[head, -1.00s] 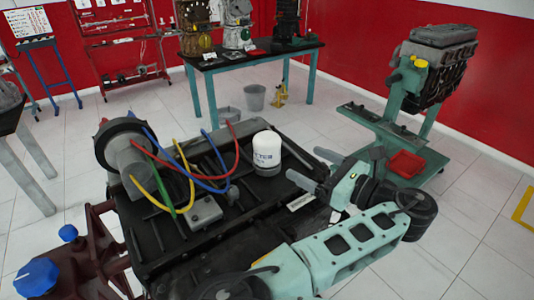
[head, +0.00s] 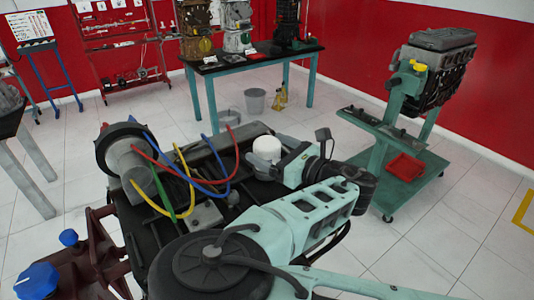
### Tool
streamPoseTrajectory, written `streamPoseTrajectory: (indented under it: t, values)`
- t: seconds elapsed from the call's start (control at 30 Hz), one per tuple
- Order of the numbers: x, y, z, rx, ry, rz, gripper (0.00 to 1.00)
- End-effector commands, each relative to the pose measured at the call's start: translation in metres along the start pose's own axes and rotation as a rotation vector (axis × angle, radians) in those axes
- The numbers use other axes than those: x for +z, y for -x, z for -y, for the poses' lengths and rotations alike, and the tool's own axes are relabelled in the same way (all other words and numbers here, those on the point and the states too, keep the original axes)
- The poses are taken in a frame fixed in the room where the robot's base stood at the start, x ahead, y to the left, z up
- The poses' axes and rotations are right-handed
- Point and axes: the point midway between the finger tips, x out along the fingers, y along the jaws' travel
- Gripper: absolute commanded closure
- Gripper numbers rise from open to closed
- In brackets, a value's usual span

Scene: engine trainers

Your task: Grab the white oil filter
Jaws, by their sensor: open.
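The white oil filter (head: 267,147) stands upright on the black engine trainer top (head: 143,228), near its far right corner. Only its rounded upper part shows clearly; its lower part is hidden by my gripper. My gripper (head: 280,170) is open and low, right at the filter, coming from the right. One finger lies in front of the filter on the near side. The other finger is mostly hidden, so I cannot tell whether the filter is between both fingers or touched.
Red, blue, yellow and green cables (head: 186,175) arch from a grey cylinder (head: 128,160) left of the filter. A green engine stand (head: 420,190) with a red tray (head: 406,167) stands to the right. A table (head: 250,58) with engines and a bucket (head: 255,101) are behind.

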Motion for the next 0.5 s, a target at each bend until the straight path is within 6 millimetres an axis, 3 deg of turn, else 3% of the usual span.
streamPoseTrajectory:
  t: [0.2,0.5]
  values:
    - [0.003,-0.028,-0.002,0.001,0.0,0.002,0.15]
    - [0.003,-0.032,-0.002,-0.001,0.0,0.001,0.18]
